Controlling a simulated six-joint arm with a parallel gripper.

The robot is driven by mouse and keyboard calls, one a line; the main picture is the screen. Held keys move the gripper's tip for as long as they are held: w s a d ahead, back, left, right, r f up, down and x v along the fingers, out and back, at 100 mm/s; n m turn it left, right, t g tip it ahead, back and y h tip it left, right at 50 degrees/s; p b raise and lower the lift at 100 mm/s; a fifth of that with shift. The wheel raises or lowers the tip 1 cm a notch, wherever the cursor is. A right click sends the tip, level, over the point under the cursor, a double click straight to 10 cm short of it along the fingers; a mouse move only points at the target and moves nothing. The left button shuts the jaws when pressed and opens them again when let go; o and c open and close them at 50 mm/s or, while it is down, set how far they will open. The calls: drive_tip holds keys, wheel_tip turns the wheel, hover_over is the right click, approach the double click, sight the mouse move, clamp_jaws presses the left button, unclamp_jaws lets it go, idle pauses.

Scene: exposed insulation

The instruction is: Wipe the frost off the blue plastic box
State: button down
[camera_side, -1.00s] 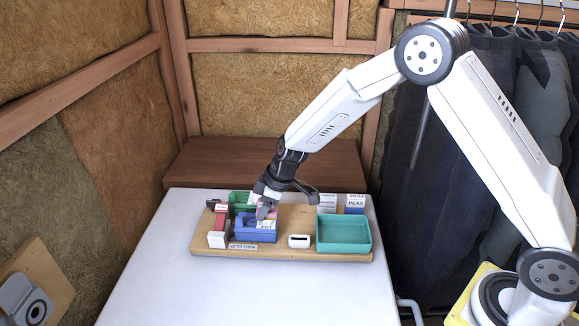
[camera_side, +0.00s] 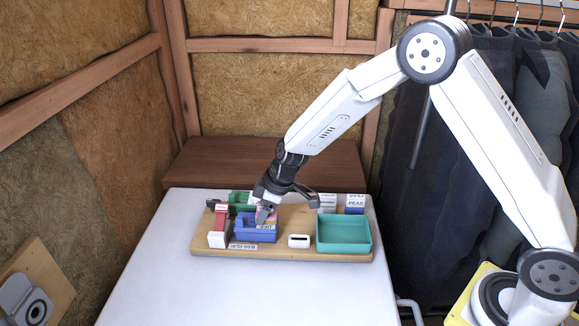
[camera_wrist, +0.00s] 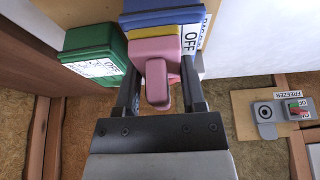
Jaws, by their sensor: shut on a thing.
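The blue plastic box (camera_side: 256,235) sits on the left part of a wooden board in the side view. It also shows at the top of the wrist view (camera_wrist: 160,18). My gripper (camera_side: 265,210) points down over the box. In the wrist view its fingers (camera_wrist: 160,88) are shut on a pink block (camera_wrist: 150,48) with a raised grip. A yellow layer (camera_wrist: 142,33) shows between the pink block and the blue box. The block is at the box's top, but I cannot tell how firmly they touch. I cannot make out frost on the box.
A green box (camera_side: 240,198) stands behind the blue one, a red and white item (camera_side: 220,228) at its left. A small white device (camera_side: 299,241) and a teal tray (camera_side: 343,248) are to the right. The front of the white table (camera_side: 250,295) is clear.

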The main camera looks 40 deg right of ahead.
drive_tip(key=shift+w+d, duration=0.9)
drive_tip(key=shift+r, duration=0.15)
wheel_tip(320, 180, up, 8)
idle(0.4)
